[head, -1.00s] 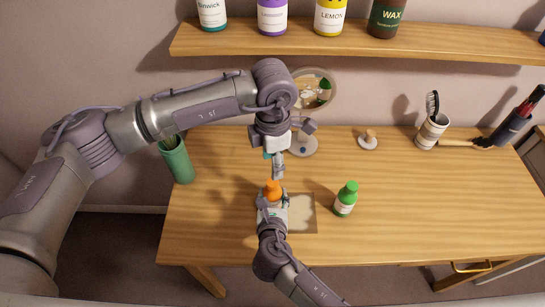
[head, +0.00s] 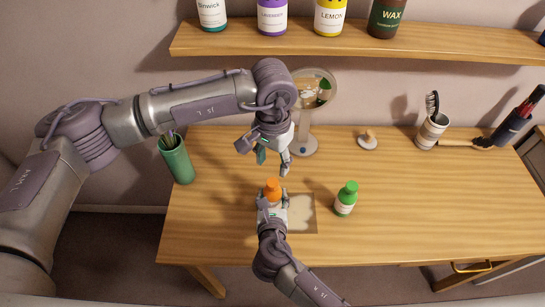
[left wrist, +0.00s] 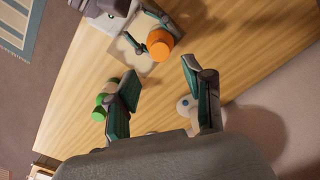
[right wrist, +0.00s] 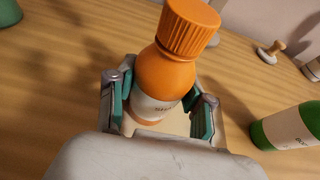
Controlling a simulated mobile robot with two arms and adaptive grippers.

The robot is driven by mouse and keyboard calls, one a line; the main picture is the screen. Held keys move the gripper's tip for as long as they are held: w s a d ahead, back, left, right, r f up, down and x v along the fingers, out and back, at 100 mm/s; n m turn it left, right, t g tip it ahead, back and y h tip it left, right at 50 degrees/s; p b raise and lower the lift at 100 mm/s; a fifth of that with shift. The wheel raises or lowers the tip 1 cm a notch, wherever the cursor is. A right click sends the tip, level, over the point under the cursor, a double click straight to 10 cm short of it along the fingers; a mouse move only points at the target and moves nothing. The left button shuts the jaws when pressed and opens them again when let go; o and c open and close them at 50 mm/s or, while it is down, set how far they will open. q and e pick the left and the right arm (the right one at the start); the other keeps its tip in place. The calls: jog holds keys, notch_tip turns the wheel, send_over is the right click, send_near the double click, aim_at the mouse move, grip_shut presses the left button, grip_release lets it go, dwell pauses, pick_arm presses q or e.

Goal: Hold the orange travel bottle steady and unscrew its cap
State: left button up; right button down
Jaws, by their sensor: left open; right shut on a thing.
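The orange travel bottle (right wrist: 166,76) has a white label and stands over a pale mat (head: 303,218). Its ribbed orange cap (right wrist: 188,28) sits on top and also shows in the head view (head: 272,184). My right gripper (right wrist: 162,95) is shut on the bottle's body, one finger on each side, below the cap. My left gripper (head: 273,158) is open and empty, above and behind the bottle, clear of the cap. In the left wrist view, the cap (left wrist: 160,44) lies beyond the spread fingers. The bottle's lower part is hidden by my right gripper.
A green-capped bottle (head: 346,198) stands right of the mat. A round mirror (head: 318,92) stands behind my left gripper. A green cup (head: 176,160) is at the left; a striped cup (head: 430,131) and a stamp-like knob (head: 368,140) stand at the back. A shelf (head: 350,40) holds several bottles.

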aim_at(272, 182)
pick_arm(q)
jog(key=shift+m, duration=1.1)
jog(key=shift+f, duration=0.2)
notch_tip(272, 182, down, 8)
jog(key=shift+r, duration=0.15)
